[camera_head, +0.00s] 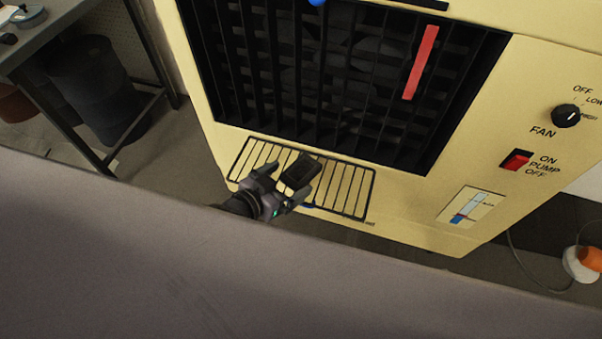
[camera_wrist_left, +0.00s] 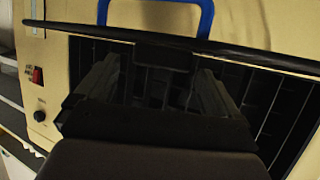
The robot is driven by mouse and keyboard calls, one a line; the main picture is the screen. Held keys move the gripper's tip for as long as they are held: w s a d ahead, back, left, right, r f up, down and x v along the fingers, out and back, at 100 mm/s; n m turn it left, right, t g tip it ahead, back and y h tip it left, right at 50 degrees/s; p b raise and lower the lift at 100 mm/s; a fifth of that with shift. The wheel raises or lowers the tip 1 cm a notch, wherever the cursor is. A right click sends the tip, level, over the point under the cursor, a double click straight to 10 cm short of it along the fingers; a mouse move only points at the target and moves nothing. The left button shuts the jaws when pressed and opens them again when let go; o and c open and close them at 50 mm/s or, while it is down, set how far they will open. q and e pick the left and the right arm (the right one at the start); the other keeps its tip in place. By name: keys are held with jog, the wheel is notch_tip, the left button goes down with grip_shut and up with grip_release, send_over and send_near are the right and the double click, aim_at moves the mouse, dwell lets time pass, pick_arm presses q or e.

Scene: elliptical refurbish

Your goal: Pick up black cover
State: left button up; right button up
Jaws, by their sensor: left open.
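A large black slatted grille (camera_head: 345,75), the clearest match for the black cover, fills the front opening of a cream cooler (camera_head: 480,75). It also shows beyond my fingers in the left wrist view (camera_wrist_left: 262,88). My left gripper (camera_head: 288,182) is open in front of a smaller barred vent (camera_head: 350,190), below the grille's lower edge. In the left wrist view its two fingers (camera_wrist_left: 153,80) are spread apart, with nothing clearly held between them. A black bar (camera_wrist_left: 270,58) crosses just beyond them. The exact gap to the cooler is hard to judge. My right gripper is not in view.
A red strip (camera_head: 421,62) lies over the grille. A fan knob (camera_head: 566,116) and red pump switch (camera_head: 516,160) are at right. A blue handle (camera_wrist_left: 206,15) shows past the bar. A workbench (camera_head: 60,35) and dark bin (camera_head: 95,85) stand at left.

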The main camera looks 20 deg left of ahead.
aim_at(301, 172)
pick_arm(q)
jog(key=shift+x, duration=1.2)
jog(key=c, duration=1.3)
